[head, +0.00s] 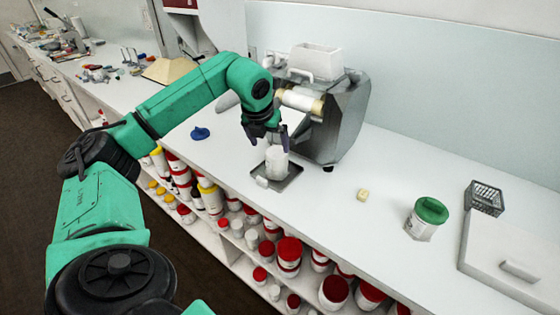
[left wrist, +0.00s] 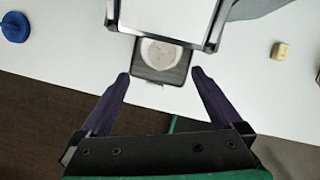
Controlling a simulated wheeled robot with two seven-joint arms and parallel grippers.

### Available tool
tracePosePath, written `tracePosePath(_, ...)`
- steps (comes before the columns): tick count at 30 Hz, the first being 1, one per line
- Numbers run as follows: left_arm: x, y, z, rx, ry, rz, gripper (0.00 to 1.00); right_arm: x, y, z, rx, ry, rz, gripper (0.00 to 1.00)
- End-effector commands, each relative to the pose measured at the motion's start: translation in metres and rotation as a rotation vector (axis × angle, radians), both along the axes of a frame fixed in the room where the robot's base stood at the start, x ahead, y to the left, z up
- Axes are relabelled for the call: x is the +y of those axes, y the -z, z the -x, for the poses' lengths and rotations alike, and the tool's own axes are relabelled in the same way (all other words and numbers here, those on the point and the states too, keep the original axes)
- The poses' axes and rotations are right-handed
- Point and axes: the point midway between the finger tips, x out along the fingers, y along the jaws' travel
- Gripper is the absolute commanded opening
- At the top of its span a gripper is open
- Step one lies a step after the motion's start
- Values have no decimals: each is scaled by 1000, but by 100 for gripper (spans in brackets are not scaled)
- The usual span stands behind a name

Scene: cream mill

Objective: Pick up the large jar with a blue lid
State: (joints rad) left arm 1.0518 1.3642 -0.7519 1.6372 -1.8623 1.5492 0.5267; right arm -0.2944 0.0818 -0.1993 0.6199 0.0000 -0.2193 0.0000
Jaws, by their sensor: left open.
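A white open jar (head: 277,163) stands upright on a small dark tray (head: 290,180) beneath the mill. The left wrist view shows the jar (left wrist: 160,52) from above, with pale contents and no lid on it. A blue lid (head: 201,133) lies apart on the counter to the left; it also shows in the left wrist view (left wrist: 15,27). My left gripper (head: 268,139) is open and empty, above and beside the jar, pointing down. In the left wrist view the jar lies just beyond the fingertips (left wrist: 160,75). My right gripper is not in view.
The grey mill (head: 345,115) with pale rollers stands right behind the jar. A white jar with a green lid (head: 431,210), a small cream block (head: 363,195) and a wire basket (head: 485,198) are to the right. Several red-lidded tubs fill the shelves below the counter.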

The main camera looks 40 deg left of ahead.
Motion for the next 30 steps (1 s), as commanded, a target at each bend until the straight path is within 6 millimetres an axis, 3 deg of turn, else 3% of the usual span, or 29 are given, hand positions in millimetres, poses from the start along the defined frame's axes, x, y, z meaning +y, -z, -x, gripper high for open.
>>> tracePosePath(3, 3, 23, -10, 3, 1, 1, 100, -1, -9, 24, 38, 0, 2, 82)
tracePosePath(5, 3, 31, -14, 2, 3, 2, 100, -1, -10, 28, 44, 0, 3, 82)
tracePosePath(8, 4, 41, -19, 2, 3, 3, 100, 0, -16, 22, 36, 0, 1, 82)
tracePosePath(12, 6, 62, -31, 3, 4, 4, 100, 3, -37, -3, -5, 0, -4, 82)
tracePosePath(14, 8, 74, -35, 1, 3, 3, 100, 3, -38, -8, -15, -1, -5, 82)
tracePosePath(22, 9, 86, -39, -2, 5, 2, 100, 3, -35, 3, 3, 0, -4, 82)
tracePosePath(27, 9, 85, -39, -2, 4, 2, 35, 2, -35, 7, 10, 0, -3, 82)
tracePosePath(28, 9, 85, -38, -2, 4, 2, 30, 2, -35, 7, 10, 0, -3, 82)
tracePosePath(30, 9, 85, -38, -2, 4, 2, 30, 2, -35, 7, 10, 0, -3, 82)
